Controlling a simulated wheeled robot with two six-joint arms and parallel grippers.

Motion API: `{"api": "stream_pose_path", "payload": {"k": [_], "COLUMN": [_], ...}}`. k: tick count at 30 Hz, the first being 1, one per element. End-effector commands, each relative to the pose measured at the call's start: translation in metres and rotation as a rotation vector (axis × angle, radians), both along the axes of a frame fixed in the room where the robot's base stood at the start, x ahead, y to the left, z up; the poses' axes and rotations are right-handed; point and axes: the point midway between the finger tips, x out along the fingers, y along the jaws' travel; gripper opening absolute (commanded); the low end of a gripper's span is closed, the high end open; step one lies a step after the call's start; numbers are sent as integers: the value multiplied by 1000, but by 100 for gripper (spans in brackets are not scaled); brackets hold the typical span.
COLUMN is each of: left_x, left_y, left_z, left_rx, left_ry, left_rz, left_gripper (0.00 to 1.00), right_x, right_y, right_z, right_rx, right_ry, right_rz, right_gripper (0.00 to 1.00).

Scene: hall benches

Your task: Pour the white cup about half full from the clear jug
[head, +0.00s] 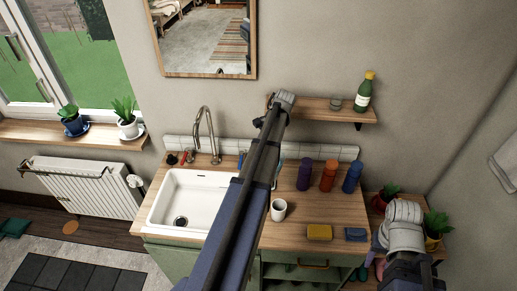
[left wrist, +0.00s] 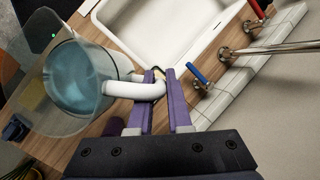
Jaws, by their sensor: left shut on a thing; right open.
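The white cup (head: 278,209) stands upright on the wooden counter, right of the sink; its contents are not clear. The clear jug (left wrist: 80,75) holds blue-tinted liquid and has a white handle. My left gripper (left wrist: 158,78) is shut on that handle with its purple fingers. In the head view my left arm crosses the middle and hides the left gripper and most or all of the jug. I cannot tell whether the jug touches the counter. My right gripper (head: 376,250) is open at the lower right, beyond the counter's right end, partly hidden by its arm.
A white sink (head: 188,200) with a tap (head: 208,135) lies left of the cup. Purple (head: 304,175), orange (head: 328,176) and blue (head: 352,177) bottles stand behind it. A yellow sponge (head: 319,232) and a blue one (head: 356,234) lie at the front edge. A shelf (head: 310,108) hangs above.

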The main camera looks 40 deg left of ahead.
Motion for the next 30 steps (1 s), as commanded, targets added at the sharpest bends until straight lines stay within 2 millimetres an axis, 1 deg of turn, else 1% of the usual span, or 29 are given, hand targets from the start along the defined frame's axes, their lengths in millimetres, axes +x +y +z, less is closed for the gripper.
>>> {"api": "stream_pose_path", "payload": {"k": [1, 30], "left_x": [0, 0], "left_y": [0, 1], "left_z": [-6, -61], "left_rx": [3, 62], "left_ry": [-1, -24], "left_rz": [0, 0], "left_gripper": [0, 0], "right_x": [0, 0], "right_y": [0, 0], "right_z": [-6, -63], "right_rx": [0, -2], "right_ry": [0, 1], "right_rz": [1, 12], "right_gripper": [52, 52]}}
